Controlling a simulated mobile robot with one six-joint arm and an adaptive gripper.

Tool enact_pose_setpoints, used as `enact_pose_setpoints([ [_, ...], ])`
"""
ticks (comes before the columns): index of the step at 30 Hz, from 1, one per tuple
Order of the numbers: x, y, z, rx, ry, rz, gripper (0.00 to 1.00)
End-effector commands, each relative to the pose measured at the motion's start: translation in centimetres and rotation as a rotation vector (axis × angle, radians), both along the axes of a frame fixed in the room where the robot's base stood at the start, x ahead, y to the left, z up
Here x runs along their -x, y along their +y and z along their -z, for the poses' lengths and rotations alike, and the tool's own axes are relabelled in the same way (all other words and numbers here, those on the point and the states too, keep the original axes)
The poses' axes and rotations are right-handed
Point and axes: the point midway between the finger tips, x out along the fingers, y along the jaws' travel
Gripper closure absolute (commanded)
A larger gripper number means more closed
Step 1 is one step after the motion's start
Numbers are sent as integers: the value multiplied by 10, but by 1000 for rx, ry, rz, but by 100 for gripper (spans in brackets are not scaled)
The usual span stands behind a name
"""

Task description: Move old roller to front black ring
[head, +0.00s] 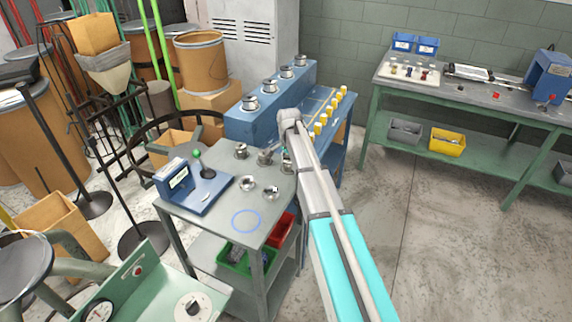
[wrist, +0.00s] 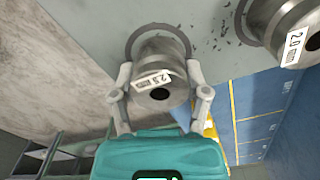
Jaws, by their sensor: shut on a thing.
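My gripper (wrist: 160,95) is shut on a metal roller labelled 2.5 (wrist: 163,70), with one finger on each side. A dark ring (wrist: 131,48) shows on the grey surface around or behind the roller's far end; I cannot tell if they touch. A second roller, labelled 2.0 (wrist: 290,30), is at the upper right of the wrist view with a dark ring beside it. In the head view my gripper (head: 286,160) is at the right edge of the grey table (head: 222,215), and the arm hides most of the held roller. I cannot tell which roller is the old one.
Several metal rollers (head: 240,151) stand on the table. A blue device (head: 192,190) with a green-knobbed lever is at left. A blue bench (head: 280,95) with rollers and yellow pieces adjoins behind.

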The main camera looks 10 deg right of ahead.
Motion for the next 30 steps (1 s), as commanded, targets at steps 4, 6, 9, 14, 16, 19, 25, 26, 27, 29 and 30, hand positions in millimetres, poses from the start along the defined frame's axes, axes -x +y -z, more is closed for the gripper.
enact_pose_setpoints([
  [4, 0, 0, 1, 0, 0, 0, 100],
  [6, 0, 0, 3, 0, 0, 0, 100],
  [9, 0, 0, 2, 0, 0, 0, 30],
  [14, 0, 0, 2, 0, 0, 0, 5],
  [16, 0, 0, 2, 0, 0, 0, 5],
  [19, 0, 0, 2, 0, 0, 1, 5],
  [25, 0, 0, 2, 0, 0, 1, 5],
  [26, 0, 0, 2, 0, 0, 1, 5],
  [27, 0, 0, 2, 0, 0, 1, 5],
  [29, 0, 0, 1, 0, 0, 1, 5],
  [30, 0, 0, 0, 0, 0, 1, 5],
])
